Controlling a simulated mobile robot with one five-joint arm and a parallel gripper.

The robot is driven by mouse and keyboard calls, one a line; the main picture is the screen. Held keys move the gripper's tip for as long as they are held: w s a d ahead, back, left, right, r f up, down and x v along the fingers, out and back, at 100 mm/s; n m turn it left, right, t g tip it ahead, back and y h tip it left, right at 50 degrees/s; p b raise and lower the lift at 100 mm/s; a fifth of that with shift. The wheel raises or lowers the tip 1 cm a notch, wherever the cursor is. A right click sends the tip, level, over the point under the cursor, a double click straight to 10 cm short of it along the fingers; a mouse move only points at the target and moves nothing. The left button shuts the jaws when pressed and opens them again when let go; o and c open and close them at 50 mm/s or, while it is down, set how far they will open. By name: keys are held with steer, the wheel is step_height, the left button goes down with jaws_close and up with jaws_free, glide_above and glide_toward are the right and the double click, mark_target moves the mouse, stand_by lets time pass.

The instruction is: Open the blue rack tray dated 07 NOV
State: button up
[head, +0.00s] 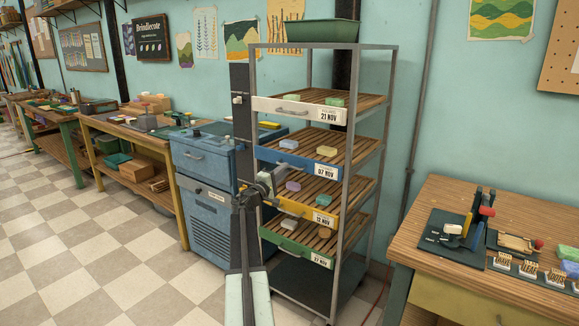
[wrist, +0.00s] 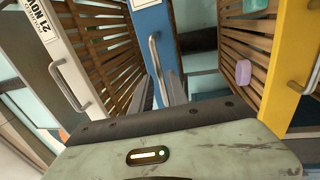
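The blue rack tray (head: 300,162), labelled 07 NOV, is second from the top in the grey rack and looks level with its neighbours. In the wrist view its blue front (wrist: 150,20) stands upright in the middle, with a silver bar handle (wrist: 154,60). My gripper (head: 267,181) is at the rack's left front, just below the blue front. In the wrist view my gripper (wrist: 163,92) is open, its two dark fingers apart and pointing at the blue front, with the handle's near part between them. I cannot tell whether they touch it.
The white 21 NOV tray (head: 275,106) is above. The yellow 12 NOV tray (head: 292,208) and a green-fronted tray (head: 285,241) are below. A blue cabinet (head: 205,195) stands left, a wooden bench (head: 530,220) right. Checkered floor is clear at front left.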

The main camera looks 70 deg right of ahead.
steer(key=x, duration=0.4)
jaws_close()
stand_by(1.2)
